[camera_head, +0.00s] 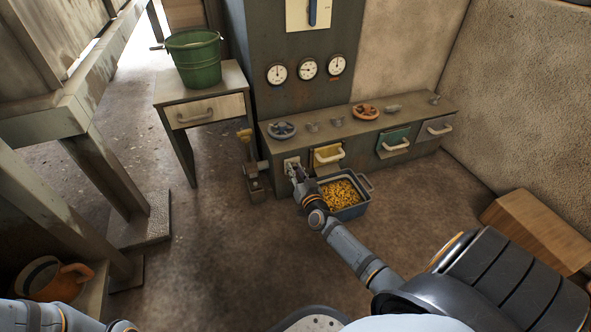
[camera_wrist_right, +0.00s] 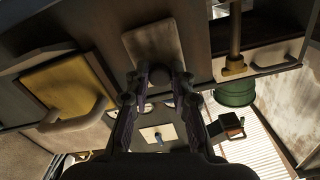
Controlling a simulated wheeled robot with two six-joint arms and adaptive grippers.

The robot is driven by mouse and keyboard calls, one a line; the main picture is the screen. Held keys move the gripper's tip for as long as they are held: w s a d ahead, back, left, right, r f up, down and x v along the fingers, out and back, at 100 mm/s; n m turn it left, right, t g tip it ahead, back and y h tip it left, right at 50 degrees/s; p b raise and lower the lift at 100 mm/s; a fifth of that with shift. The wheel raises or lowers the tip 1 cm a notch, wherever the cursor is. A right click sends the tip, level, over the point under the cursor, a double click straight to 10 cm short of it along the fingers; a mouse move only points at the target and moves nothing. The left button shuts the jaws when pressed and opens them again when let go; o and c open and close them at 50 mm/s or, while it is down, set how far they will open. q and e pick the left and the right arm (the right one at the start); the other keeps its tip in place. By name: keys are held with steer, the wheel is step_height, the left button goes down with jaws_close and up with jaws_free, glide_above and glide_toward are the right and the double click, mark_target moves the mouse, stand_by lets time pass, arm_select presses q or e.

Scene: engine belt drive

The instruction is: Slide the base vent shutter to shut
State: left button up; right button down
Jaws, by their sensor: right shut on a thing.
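The base vent shutter (camera_head: 290,162) is a small pale plate low on the front of the grey base cabinet, left of the yellow drawer. In the right wrist view the light grey plate (camera_wrist_right: 150,38) fills the upper middle, with a dark round knob (camera_wrist_right: 160,78) at its edge. My right gripper (camera_head: 295,174) is at the plate, and its fingers (camera_wrist_right: 158,85) are closed on the knob from both sides. The fingers partly hide the plate in the head view. My left gripper is not in view; only part of my left arm shows at the bottom left.
A grey bin (camera_head: 348,212) of yellow bits stands under my right forearm. The yellow drawer (camera_head: 327,158) is close right of the shutter. A yellow-handled lever (camera_head: 246,145) stands close left. A green bucket (camera_head: 196,62) sits on a side table. Open floor lies in front.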

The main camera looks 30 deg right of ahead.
steer(key=c, duration=1.1)
jaws_free()
steer(key=shift+r, duration=0.2)
steer(key=shift+c, duration=0.2)
steer(key=shift+s, duration=0.1)
steer(key=v, duration=1.2)
steer(key=shift+f, duration=0.15)
